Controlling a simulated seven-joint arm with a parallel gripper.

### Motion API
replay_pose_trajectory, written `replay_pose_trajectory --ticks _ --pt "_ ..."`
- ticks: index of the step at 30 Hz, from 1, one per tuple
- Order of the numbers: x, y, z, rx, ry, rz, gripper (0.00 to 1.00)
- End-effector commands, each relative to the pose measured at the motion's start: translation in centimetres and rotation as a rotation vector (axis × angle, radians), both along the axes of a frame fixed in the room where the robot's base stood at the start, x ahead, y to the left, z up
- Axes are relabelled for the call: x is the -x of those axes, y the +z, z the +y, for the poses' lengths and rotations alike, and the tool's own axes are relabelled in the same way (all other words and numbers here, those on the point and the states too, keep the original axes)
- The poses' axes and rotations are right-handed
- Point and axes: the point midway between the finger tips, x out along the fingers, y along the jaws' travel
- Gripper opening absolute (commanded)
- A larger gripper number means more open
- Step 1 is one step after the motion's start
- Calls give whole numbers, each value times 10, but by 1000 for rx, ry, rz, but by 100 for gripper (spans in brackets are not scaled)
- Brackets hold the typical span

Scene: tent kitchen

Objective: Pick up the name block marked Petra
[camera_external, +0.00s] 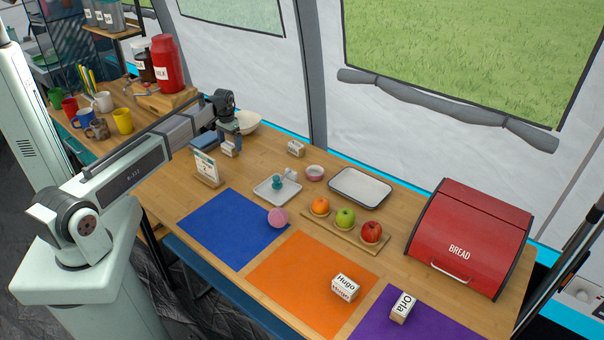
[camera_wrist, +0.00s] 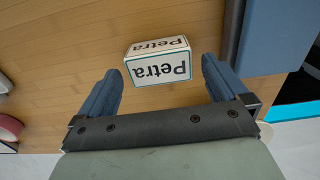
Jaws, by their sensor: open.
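The white name block marked Petra (camera_wrist: 160,69) sits on the wooden table (camera_wrist: 60,60) in the wrist view, its lettering upside down. Petra shows on its top and side faces. My gripper (camera_wrist: 161,72) is open, with one finger on each side of the block's near part. The fingers look apart from it, and I cannot tell the height gap. In the external view my gripper (camera_external: 228,140) points down at the back left of the table, over a small white block (camera_external: 229,150) that fits this place.
A blue object (camera_wrist: 274,35) lies close to the right finger. Another small block (camera_external: 296,148), label unreadable, stands farther right. Hugo (camera_external: 345,287) and Orla (camera_external: 403,307) blocks lie on orange and purple mats. A card stand (camera_external: 207,170) and white bowl (camera_external: 247,122) are nearby.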

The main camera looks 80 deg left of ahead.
Motion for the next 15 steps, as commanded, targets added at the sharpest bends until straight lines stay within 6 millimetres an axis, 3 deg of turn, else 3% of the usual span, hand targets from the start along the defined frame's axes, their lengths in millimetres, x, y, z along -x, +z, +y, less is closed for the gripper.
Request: replay_pose_trajectory --ticks 6,15 --pt "1 -25 0 0 0 0 100" --pt "1 -27 0 -1 0 -1 97"
